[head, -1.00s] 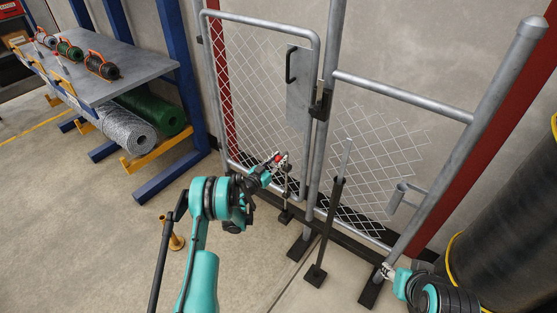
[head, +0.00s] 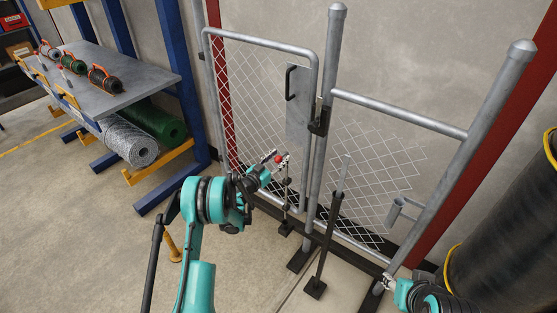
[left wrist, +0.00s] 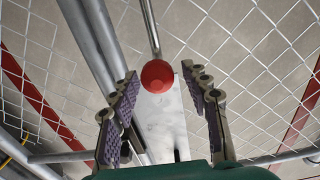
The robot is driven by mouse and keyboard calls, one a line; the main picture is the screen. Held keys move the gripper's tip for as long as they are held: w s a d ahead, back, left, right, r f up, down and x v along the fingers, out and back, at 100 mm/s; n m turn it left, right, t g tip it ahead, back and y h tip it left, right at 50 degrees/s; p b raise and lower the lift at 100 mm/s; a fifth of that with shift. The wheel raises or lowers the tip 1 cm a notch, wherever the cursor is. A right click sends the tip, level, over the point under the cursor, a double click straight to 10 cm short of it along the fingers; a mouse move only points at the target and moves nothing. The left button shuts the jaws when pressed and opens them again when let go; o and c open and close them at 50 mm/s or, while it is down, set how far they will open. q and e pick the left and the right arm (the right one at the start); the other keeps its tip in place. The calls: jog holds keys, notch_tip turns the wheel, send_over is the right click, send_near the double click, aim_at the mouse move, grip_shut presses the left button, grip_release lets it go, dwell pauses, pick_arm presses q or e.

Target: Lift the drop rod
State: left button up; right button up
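The drop rod is a thin grey rod (head: 286,208) with a red knob (head: 277,158), standing at the lower free corner of the chain-link gate leaf (head: 258,100). My left gripper (head: 274,164) is at the knob. The rod runs away from the knob toward the picture's top. My right gripper (head: 388,282) is low by the right post; its fingers are too small to read.
The gate latch (head: 319,118) is on the middle post (head: 325,75). A black stand (head: 323,245) with an upright bar is right of the rod. A rack with a grey shelf (head: 125,72) and mesh rolls is at left. A big dark roll (head: 505,225) stands at right.

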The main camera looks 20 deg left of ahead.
pick_arm(q)
jog(key=shift+f, duration=0.15)
jog(key=v, duration=1.2)
jog(key=s+d+r+g, duration=0.7)
jog(key=s+d+r, duration=0.4)
jog(key=d+r, duration=0.25)
jog(key=s+a+n+g+y, duration=0.2)
jog(key=s+y, duration=0.4)
jog(key=s, duration=1.8)
jog(key=shift+s+a+f+n+g, duration=0.2)
jog(key=shift+n+g, duration=0.3)
jog(key=shift+n, duration=0.5)
